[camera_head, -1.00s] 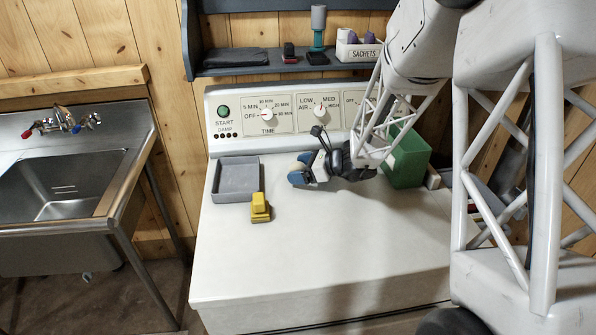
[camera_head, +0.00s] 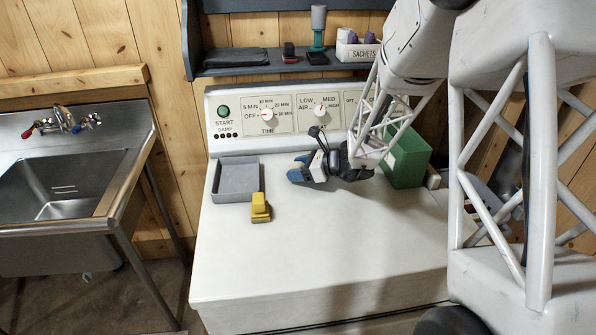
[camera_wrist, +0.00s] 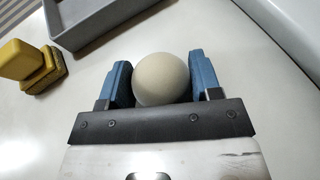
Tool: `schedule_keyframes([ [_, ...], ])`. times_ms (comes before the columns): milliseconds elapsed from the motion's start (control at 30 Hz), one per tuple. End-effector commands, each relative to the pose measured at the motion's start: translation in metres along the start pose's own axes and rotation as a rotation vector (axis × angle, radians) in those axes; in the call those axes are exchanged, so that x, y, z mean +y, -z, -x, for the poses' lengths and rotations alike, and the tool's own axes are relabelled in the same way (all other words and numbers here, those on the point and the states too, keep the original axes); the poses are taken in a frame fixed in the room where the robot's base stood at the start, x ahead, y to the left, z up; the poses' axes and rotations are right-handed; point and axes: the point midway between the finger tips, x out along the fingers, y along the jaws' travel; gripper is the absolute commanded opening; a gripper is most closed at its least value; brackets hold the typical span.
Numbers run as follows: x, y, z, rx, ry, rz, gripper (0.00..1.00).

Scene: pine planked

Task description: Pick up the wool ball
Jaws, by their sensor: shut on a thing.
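The wool ball (camera_wrist: 161,79) is a round, plain beige ball in the wrist view. It sits between the two blue fingers of my gripper (camera_wrist: 161,84), which are shut on it with one finger at each side. In the head view my gripper (camera_head: 299,169) is over the white dryer top, right of the grey tray. The ball is hidden there behind the fingers. I cannot tell whether the ball touches the surface or is just above it.
A grey tray (camera_head: 214,190) lies left of my gripper, with a yellow block-like object (camera_head: 260,208) in front of it. A green box (camera_head: 409,160) stands to the right. The control panel (camera_head: 287,113) rises behind. The front of the white top (camera_head: 320,250) is clear.

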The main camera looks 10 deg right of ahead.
Motion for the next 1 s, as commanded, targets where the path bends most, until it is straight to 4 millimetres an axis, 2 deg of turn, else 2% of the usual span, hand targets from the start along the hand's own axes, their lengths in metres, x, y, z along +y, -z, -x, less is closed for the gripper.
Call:
schedule_keyframes([
  [533, 0.0, -0.005, 0.002, 0.0, 0.0, 0.001, 0.35],
  [667, 0.0, -0.012, 0.005, 0.0, 0.0, 0.002, 0.35],
  [867, 0.0, -0.036, 0.014, -0.001, 0.001, 0.004, 0.35],
  [1000, 0.017, -0.031, 0.024, 0.0, 0.0, 0.001, 0.35],
])
